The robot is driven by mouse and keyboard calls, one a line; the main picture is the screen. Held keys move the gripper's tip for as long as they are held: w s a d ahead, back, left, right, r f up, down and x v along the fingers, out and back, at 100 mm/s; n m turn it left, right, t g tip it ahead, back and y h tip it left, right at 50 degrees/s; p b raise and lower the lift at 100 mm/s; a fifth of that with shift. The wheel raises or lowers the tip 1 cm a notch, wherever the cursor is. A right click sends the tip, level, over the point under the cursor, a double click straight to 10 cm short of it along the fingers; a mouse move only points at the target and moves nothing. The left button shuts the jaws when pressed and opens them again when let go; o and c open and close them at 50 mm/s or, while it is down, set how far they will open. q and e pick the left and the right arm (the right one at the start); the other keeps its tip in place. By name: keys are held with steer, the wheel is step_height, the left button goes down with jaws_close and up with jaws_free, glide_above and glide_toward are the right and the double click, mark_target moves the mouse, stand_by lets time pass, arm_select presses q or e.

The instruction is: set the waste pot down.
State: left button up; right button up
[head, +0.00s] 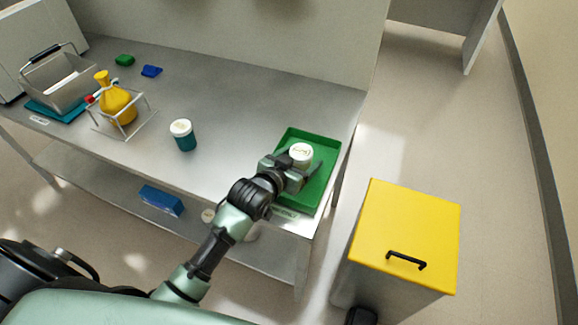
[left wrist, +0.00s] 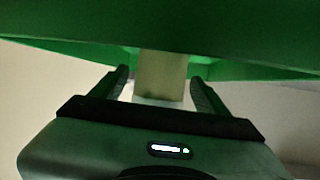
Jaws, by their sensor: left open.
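A small white-lidded pot (head: 301,152), which I take as the waste pot, is at the green tray (head: 325,160) on the right end of the bench. It looks upright, and its lower part is hidden by my gripper. My left gripper (head: 304,168) is open, with its fingers on either side of the pot. In the left wrist view, a pale upright shape (left wrist: 162,75) shows between the open fingers (left wrist: 163,92), with the green tray (left wrist: 160,28) across the top. I cannot tell whether the fingers touch the pot. My right gripper is not in view.
A teal pot with a white lid (head: 184,137) stands mid-bench. A yellow flask (head: 117,103) in a wire rack and a grey caddy (head: 58,82) are left. A yellow-lidded bin (head: 405,235) stands on the floor right of the bench. Bare bench lies between teal pot and tray.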

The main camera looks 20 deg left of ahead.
arm_select(q)
steer(key=v, duration=0.8)
steer(key=shift+s+r, duration=0.15)
steer(key=shift+s, duration=0.25)
